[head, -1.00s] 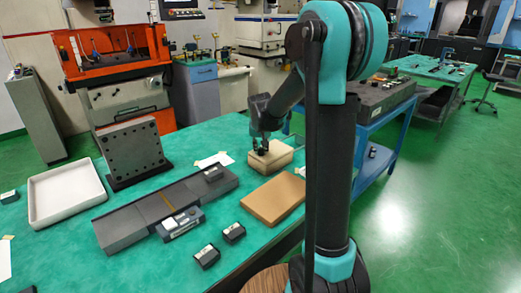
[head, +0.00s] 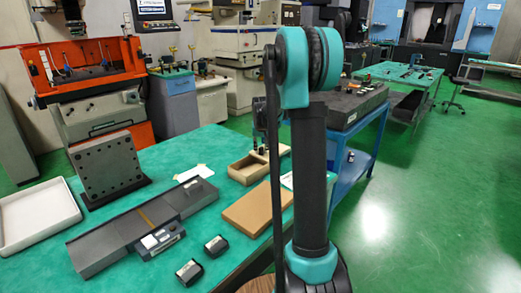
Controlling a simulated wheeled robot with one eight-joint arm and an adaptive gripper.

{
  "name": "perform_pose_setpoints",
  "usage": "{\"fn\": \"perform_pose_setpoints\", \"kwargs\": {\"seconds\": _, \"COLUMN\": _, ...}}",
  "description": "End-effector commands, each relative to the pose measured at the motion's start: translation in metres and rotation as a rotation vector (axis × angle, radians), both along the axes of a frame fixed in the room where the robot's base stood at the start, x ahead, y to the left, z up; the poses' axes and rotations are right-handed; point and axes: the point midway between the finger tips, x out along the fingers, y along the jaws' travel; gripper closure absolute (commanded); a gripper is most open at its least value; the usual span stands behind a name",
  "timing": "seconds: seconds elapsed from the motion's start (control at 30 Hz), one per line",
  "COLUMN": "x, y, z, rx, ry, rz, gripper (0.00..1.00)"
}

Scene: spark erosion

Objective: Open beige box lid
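The beige box (head: 240,178) stands on the green table toward its right side. Its top is partly uncovered, and a hollow shows at its left. A light beige piece, seemingly its lid (head: 283,149), lies shifted toward the back right of the box.
A flat brown panel (head: 258,207) lies in front of the box. A grey slotted bar (head: 95,250), small dark blocks (head: 189,272) and a white tray (head: 38,235) lie to the left. A blue stand (head: 350,160) is at the right.

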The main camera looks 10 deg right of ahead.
Motion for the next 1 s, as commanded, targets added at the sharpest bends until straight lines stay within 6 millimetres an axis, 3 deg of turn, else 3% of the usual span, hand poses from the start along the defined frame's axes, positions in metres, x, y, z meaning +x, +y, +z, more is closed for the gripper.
{"fn": "perform_pose_setpoints", "kwargs": {"seconds": 0.1, "x": 0.0, "y": 0.0, "z": 0.0, "rx": 0.0, "ry": 0.0, "rz": 0.0, "gripper": 0.58}}
{"fn": "perform_pose_setpoints", "kwargs": {"seconds": 0.47, "x": -0.002, "y": 0.0, "z": 0.005, "rx": -0.001, "ry": 0.001, "rz": 0.0, "gripper": 0.58}}
{"fn": "perform_pose_setpoints", "kwargs": {"seconds": 1.0, "x": -0.038, "y": 0.007, "z": 0.092, "rx": -0.001, "ry": 0.001, "rz": 0.0, "gripper": 0.58}}
